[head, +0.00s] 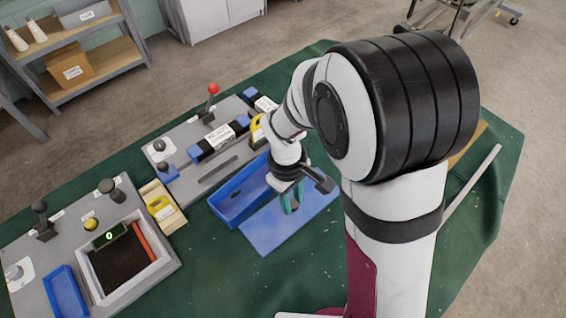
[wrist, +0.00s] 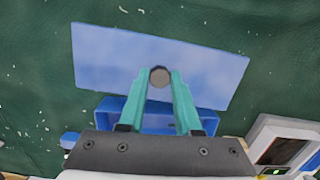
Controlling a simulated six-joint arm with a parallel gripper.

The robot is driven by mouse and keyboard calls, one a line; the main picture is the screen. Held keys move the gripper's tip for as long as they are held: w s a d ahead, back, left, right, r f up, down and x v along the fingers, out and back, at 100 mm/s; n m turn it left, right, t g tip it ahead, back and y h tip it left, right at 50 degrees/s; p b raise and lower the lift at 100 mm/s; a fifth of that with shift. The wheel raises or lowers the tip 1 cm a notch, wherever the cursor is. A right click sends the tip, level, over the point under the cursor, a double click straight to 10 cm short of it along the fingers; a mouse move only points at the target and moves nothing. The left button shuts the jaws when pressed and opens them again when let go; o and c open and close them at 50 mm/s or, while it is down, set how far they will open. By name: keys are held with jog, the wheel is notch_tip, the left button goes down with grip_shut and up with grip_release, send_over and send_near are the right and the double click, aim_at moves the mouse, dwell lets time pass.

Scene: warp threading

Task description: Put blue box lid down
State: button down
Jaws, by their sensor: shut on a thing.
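The blue box lid (head: 285,226) is a flat blue plate at the front of the open blue box (head: 228,203), over the green cloth. In the wrist view the lid (wrist: 115,65) fills the upper middle, slightly tilted in the picture, with a round grey knob (wrist: 159,77) near its lower edge. My gripper (wrist: 159,82) is shut on this knob with its teal fingers on either side. In the head view my gripper (head: 291,203) is over the lid's back part. I cannot tell whether the lid touches the cloth. The box (wrist: 155,118) is partly hidden behind the fingers.
A grey panel with a red-knobbed lever (head: 213,88) stands behind the box. A second panel with a dark-floored tray (head: 125,268) and a small blue bin (head: 66,292) is at left. A yellow item (head: 160,207) sits between. Green cloth (head: 300,280) in front is clear.

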aim_at(280, 208)
jog(key=shift+w+a+f, duration=0.1)
jog(key=shift+a+f, duration=0.25)
jog(key=shift+a, duration=0.25)
jog(key=shift+w+a+f, duration=0.1)
jog(key=shift+a+f, duration=0.25)
jog(key=shift+a, duration=0.25)
jog(key=shift+a+f, duration=0.15)
jog(key=shift+f, duration=1.95)
jog(key=shift+f, duration=0.1)
jog(key=c, duration=0.6)
grip_release()
notch_tip(280, 208, up, 12)
jog(key=a, duration=0.1)
jog(key=s+d+r+m+y, duration=0.1)
jog(key=s+d+r+m, duration=0.2)
jog(key=s+d+m, duration=0.2)
jog(key=s+d+r+m+y, duration=0.1)
jog(key=s+d+r+m, duration=0.3)
jog(key=s+m, duration=0.6)
jog(key=shift+s+d+r+m+t+y, duration=0.3)
jog(key=shift+s+d+y, duration=0.15)
jog(key=shift+d, duration=0.45)
